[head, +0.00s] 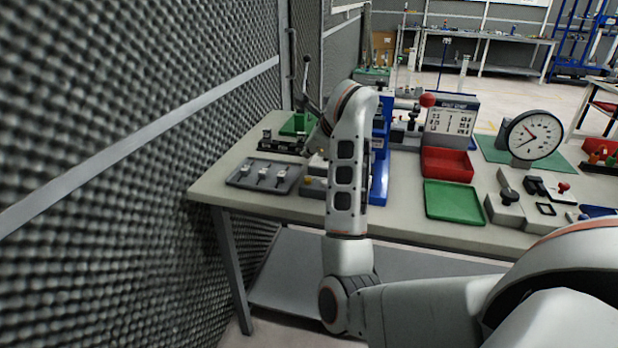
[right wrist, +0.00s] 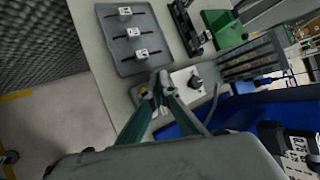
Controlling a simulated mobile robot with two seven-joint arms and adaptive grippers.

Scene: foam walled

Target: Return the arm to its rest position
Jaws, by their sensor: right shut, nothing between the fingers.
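My right arm (head: 345,180) comes in from the lower right of the head view and bends up over the left part of the workbench (head: 222,178). Its wrist hides most of the right gripper in that view. In the right wrist view the right gripper (right wrist: 160,80) shows two teal fingers whose tips meet, with nothing held. The tips appear over the bench, between a grey tray with small metal pieces (right wrist: 122,62) and a pale block with a dark knob (right wrist: 180,78). I cannot tell the gap to the surface. My left gripper is not in view.
A mesh-textured wall (head: 120,150) stands close on the left. A blue stand (head: 381,165) is right beside my forearm. Further right are a red bin (head: 447,164), a green tray (head: 453,202) and a large dial gauge (head: 533,137).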

